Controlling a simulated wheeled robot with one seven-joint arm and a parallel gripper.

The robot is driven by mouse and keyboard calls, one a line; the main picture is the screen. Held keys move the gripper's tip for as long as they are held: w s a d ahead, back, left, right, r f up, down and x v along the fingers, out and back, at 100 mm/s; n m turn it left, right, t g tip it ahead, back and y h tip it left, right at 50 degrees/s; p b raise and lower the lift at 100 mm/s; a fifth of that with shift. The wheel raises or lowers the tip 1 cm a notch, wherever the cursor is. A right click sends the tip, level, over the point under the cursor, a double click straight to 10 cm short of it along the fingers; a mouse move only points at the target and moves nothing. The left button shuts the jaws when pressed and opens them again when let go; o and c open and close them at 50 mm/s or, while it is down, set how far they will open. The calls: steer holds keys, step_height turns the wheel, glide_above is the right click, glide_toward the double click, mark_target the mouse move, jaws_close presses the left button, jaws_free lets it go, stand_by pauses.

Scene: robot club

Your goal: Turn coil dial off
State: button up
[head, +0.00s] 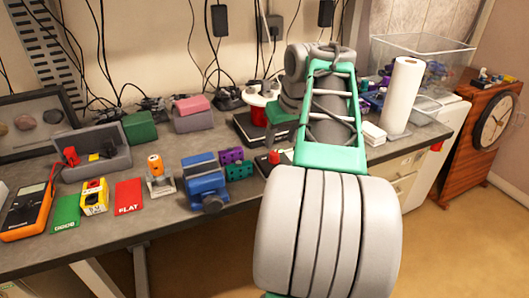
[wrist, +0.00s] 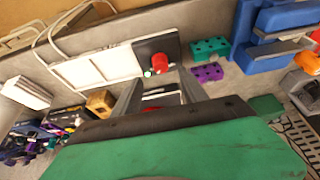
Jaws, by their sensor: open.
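A red dial (wrist: 160,63) stands on the black end panel of a flat device (wrist: 105,67) with white plates in the wrist view. A small pale green spot sits beside the dial. In the head view the red dial (head: 274,156) shows on a black base near the bench's front edge, close to my arm. My gripper (wrist: 160,91) is open, its two grey fingers pointing towards the device, with the dial just beyond the fingertips and apart from them. The green palm fills the bottom of the wrist view. In the head view my arm hides the fingertips.
A blue vise (head: 205,182) and purple and green blocks (head: 236,165) stand left of the dial. A red spool-like object with a white top (head: 259,107) is behind. A paper towel roll (head: 403,95) stands to the right. Cables hang at the wall.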

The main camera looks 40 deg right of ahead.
mark_target(275, 153)
steer(key=b+x, duration=0.1)
steer(key=x, duration=0.6)
steer(key=shift+w+f, duration=0.15)
steer(key=shift+c, duration=0.2)
jaws_close()
